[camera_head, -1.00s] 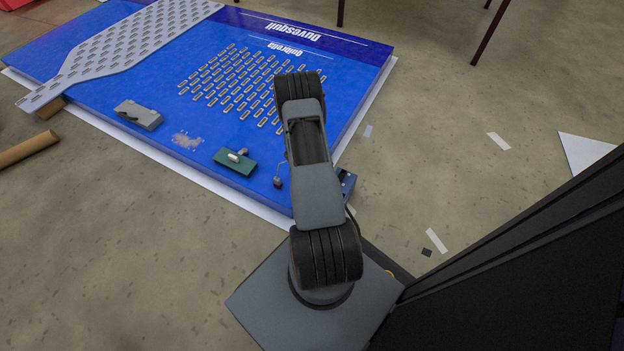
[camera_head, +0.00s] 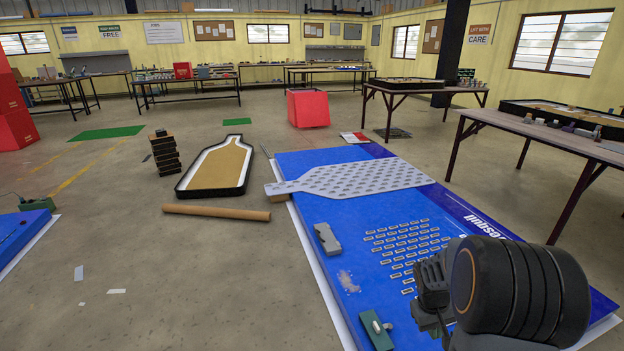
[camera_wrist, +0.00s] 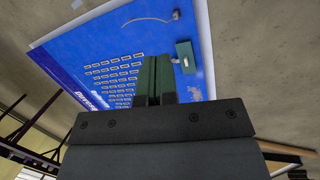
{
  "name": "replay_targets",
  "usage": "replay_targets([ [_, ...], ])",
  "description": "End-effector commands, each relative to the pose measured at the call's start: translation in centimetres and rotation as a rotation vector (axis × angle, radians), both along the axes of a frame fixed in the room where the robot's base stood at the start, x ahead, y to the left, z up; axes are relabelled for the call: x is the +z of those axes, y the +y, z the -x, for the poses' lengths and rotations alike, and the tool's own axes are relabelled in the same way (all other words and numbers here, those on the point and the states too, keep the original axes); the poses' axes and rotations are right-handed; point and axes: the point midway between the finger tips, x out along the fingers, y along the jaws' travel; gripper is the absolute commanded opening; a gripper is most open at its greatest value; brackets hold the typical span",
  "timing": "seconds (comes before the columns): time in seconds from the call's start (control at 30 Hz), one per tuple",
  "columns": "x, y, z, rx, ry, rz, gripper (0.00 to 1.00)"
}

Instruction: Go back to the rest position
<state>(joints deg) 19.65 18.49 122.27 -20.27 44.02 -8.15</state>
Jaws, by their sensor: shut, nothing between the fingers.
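My gripper shows in the wrist view (camera_wrist: 153,82) with its two dark green fingers closed together and nothing between them. Behind them in that view is the blue panel (camera_wrist: 95,50) with its rows of small LED strips (camera_wrist: 113,75). In the head view my arm is at the lower right and my gripper (camera_head: 440,322) is partly seen over the near part of the blue panel (camera_head: 310,165). A small green block with a pale knob (camera_head: 376,330) and a grey block (camera_head: 326,239) lie on the panel, apart from my gripper.
A grey perforated bottle-shaped plate (camera_head: 360,178) lies across the panel's far part. A cardboard tube (camera_head: 216,212), a black-rimmed bottle-shaped tray (camera_head: 240,187) and stacked dark blocks (camera_head: 165,158) are on the floor. A table (camera_head: 545,136) stands at right. Floor at lower left is mostly clear.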

Motion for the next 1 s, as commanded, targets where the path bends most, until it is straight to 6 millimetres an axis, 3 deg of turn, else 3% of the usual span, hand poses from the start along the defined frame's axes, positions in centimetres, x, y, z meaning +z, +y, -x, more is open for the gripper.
replay_targets([
  [0.03, 6.1, 1.8, 0.0, 0.0, -0.052, -0.001, 0.0],
  [0.1, 11.2, 4.1, 0.5, -0.009, -0.113, -0.012, 0.0],
  [0.3, 23.9, 10.4, 3.4, -0.022, -0.279, -0.081, 0.0],
  [0.4, 28.1, 12.8, 5.1, -0.025, -0.341, -0.124, 0.0],
  [0.5, 31.1, 14.5, 6.6, -0.024, -0.388, -0.162, 0.0],
  [0.63, 33.3, 16.0, 8.0, -0.023, -0.427, -0.199, 0.0],
  [1.0, 34.2, 16.7, 8.8, -0.022, -0.449, -0.225, 0.0],
])
